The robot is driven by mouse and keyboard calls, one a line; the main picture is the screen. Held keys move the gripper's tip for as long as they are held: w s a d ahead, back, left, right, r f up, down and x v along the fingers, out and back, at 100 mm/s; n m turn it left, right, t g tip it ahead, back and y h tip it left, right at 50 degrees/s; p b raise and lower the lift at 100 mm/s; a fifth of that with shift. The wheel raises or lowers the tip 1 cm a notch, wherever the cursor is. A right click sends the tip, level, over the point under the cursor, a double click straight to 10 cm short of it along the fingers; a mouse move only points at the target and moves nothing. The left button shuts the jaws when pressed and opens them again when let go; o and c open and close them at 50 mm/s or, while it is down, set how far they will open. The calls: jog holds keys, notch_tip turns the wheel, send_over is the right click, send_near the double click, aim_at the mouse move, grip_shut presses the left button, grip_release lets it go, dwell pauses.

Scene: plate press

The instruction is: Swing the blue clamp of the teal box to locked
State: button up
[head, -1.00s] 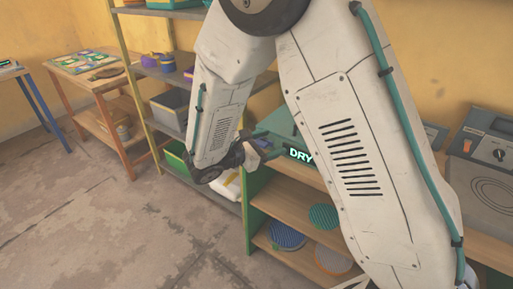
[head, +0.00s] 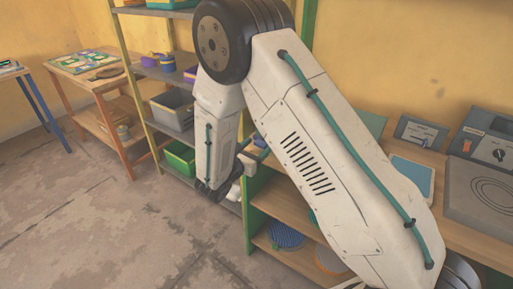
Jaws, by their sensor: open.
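The teal box (head: 372,125) stands on the wooden bench behind my arm. Only a teal piece of it shows to the right of my arm; the rest is hidden. I cannot make out the blue clamp or its position. My gripper (head: 254,153) is at the left end of the bench, low beside my forearm, pointing up and right. It is small and partly hidden in this view; it is open, and I see nothing held in it.
A control box (head: 421,133) and a grey hotplate-like device (head: 490,190) stand on the bench at right. A blue panel (head: 412,178) lies between. Round striped discs (head: 285,235) are on the lower shelf. A shelf rack with bins (head: 172,110) stands at left. Floor at left is clear.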

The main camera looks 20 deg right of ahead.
jog(key=shift+w+d, duration=0.1)
jog(key=shift+d, duration=0.05)
jog(key=c, duration=1)
jog(key=shift+m, duration=0.3)
jog(key=m, duration=1.3)
jog(key=shift+f, duration=0.1)
jog(key=shift+d+f+m, duration=0.1)
jog(key=shift+m, duration=2)
jog(key=shift+s, duration=0.2)
